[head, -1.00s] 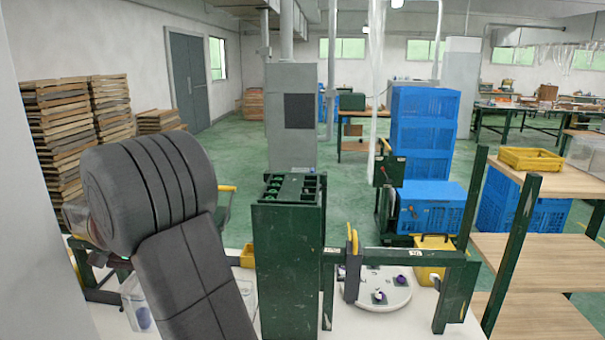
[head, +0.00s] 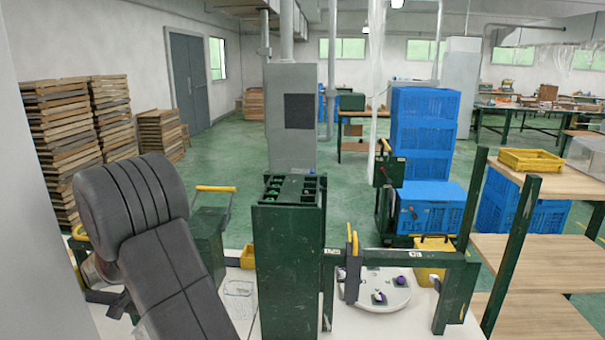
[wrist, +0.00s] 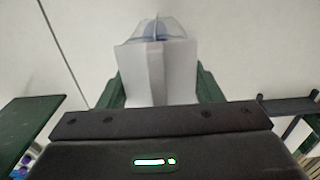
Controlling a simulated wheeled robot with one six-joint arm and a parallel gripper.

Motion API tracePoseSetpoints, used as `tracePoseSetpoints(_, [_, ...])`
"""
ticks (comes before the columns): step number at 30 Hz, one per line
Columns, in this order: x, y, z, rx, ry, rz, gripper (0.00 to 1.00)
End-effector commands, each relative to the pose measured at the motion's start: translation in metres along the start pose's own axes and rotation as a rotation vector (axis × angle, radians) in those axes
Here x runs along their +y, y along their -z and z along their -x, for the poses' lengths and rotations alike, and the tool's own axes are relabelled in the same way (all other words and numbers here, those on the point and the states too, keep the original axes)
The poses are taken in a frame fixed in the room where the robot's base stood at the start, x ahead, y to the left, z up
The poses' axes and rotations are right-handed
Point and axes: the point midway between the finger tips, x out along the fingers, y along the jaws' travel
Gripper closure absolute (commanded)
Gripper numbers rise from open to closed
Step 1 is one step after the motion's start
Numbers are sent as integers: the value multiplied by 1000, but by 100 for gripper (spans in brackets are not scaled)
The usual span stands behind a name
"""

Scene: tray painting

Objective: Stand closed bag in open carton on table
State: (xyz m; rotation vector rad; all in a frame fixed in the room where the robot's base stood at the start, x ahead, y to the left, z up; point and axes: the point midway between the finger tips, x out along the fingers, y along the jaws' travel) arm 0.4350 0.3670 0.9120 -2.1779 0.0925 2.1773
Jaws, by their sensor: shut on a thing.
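In the wrist view my gripper (wrist: 160,88) is shut on the bag (wrist: 158,70), with a green finger at each side. The bag shows a white folded panel towards the camera and a clear part with something blue inside at the far end. Pale surface lies beyond it. In the head view the bag and gripper fingers are hidden behind my arm. A pale, see-through box (head: 238,297), perhaps the carton, stands on the white table (head: 350,322) just right of my arm; its opening is too small to make out.
A tall green stand (head: 290,265) rises right of the box. A white round plate (head: 398,296) with small purple-and-white items lies under a green frame further right. A small yellow bin (head: 248,256) sits behind the box. A dark line crosses the pale surface in the wrist view.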

Motion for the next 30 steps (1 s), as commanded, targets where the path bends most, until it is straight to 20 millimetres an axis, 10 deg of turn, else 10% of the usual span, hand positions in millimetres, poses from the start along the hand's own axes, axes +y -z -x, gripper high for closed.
tracePoseSetpoints(10, [1,0,-42,-2,-2,0,66])
tracePoseSetpoints(30, [-1,-4,58,1,2,0,70])
